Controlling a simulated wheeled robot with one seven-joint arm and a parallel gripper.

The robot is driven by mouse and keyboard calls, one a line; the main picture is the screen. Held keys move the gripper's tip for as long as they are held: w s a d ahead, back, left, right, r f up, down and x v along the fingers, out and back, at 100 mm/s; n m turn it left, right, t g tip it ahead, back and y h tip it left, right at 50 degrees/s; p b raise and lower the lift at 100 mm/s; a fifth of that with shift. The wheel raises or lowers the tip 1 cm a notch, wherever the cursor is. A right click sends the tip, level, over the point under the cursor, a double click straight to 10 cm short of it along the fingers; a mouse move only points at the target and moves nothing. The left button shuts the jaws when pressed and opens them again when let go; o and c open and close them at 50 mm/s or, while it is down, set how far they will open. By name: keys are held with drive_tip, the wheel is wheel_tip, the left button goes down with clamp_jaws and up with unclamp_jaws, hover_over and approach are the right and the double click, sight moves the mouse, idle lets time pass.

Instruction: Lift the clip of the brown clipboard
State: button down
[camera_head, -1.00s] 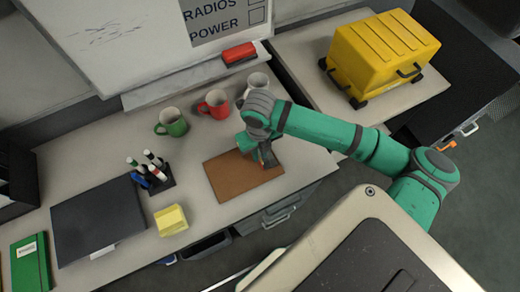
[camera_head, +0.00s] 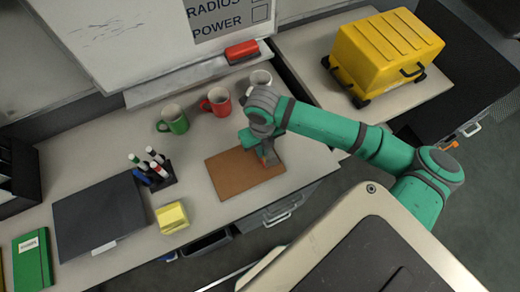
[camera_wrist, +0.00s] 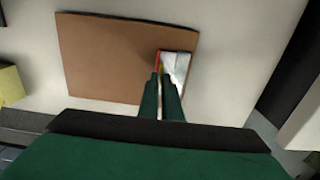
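The brown clipboard (camera_head: 235,178) lies flat on the desk, below my arm. It also shows in the wrist view (camera_wrist: 105,60). Its metal clip (camera_wrist: 176,66) sits at the clipboard's right edge in the wrist view, with a small red and yellow strip along its left side. My gripper (camera_wrist: 161,80) points at the clip, its green fingertips right at the clip's near end. The fingers are close together with a narrow gap. I cannot tell whether they touch or grip the clip. In the head view my gripper (camera_head: 266,155) hides most of the clip.
Green (camera_head: 173,120), red (camera_head: 216,101) and white (camera_head: 260,79) mugs stand behind the clipboard. A pen holder (camera_head: 155,175), yellow notes (camera_head: 172,217) and a dark folder (camera_head: 98,217) lie to the left. A yellow case (camera_head: 385,52) stands at back right. Desk around the clipboard is bare.

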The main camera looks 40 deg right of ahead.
drive_tip(key=shift+s+d+r, duration=0.15)
drive_tip(key=shift+s+d, duration=0.05)
drive_tip(key=shift+d+r, duration=0.4)
drive_tip(key=shift+d, duration=0.15)
idle(0.4)
drive_tip(key=shift+s+d+r, duration=0.1)
drive_tip(key=shift+d, duration=0.35)
drive_tip(key=shift+s+d, duration=0.25)
drive_tip(key=shift+d, duration=0.45)
idle(0.4)
drive_tip(key=c, duration=1.9)
unclamp_jaws()
drive_tip(key=shift+w, duration=0.1)
